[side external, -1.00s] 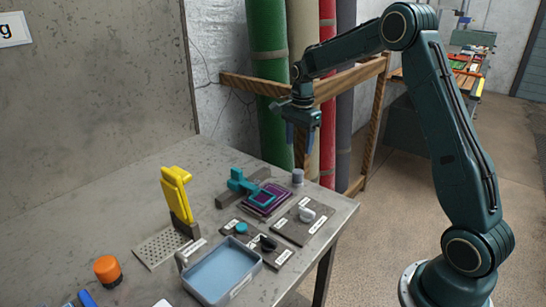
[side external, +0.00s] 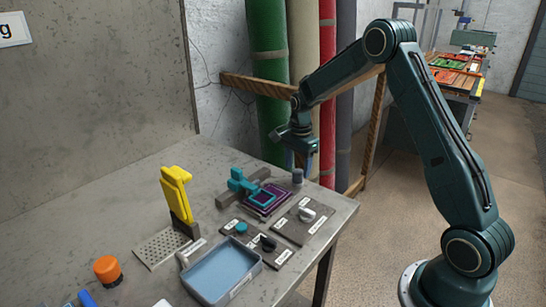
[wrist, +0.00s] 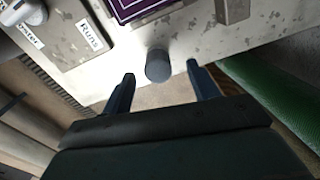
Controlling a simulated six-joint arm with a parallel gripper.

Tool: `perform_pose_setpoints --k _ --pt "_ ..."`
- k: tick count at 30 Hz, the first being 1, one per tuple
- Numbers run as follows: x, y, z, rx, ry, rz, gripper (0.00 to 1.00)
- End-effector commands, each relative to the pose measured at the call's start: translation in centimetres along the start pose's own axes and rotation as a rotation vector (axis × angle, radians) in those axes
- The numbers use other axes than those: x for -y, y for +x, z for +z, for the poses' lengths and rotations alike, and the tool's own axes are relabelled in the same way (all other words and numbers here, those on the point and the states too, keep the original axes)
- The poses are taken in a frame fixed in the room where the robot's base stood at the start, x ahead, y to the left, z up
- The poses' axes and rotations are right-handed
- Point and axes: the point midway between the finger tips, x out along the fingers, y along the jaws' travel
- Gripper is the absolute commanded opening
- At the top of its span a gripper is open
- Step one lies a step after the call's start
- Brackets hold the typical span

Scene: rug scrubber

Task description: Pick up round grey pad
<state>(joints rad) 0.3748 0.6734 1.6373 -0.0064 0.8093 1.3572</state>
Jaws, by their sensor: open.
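The round grey pad (side external: 298,176) is a small grey cylinder standing upright at the far right edge of the table (side external: 120,225). In the wrist view the grey pad (wrist: 158,66) shows between and just beyond the two blue fingertips. My gripper (side external: 300,160) is just above and behind the pad in the side view, pointing down. In the wrist view my gripper (wrist: 160,80) is open, with a finger on each side of the pad and a gap to both. Nothing is held.
A purple framed pad with a teal handle (side external: 240,183) lies left of the grey pad. A dark plate with a white knob (side external: 306,214) is in front. A blue tray (side external: 222,272) and a yellow tool (side external: 176,192) stand farther left. Rolled rugs (side external: 268,85) stand behind.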

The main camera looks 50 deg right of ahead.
Motion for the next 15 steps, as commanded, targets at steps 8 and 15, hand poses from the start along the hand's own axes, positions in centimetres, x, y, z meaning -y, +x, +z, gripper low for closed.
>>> perform_pose_setpoints --k 8,15 --pt "-0.4 3.3 0.1 0.001 0.000 0.005 0.60" --pt "-0.3 4.5 0.1 0.000 0.000 0.002 0.60"
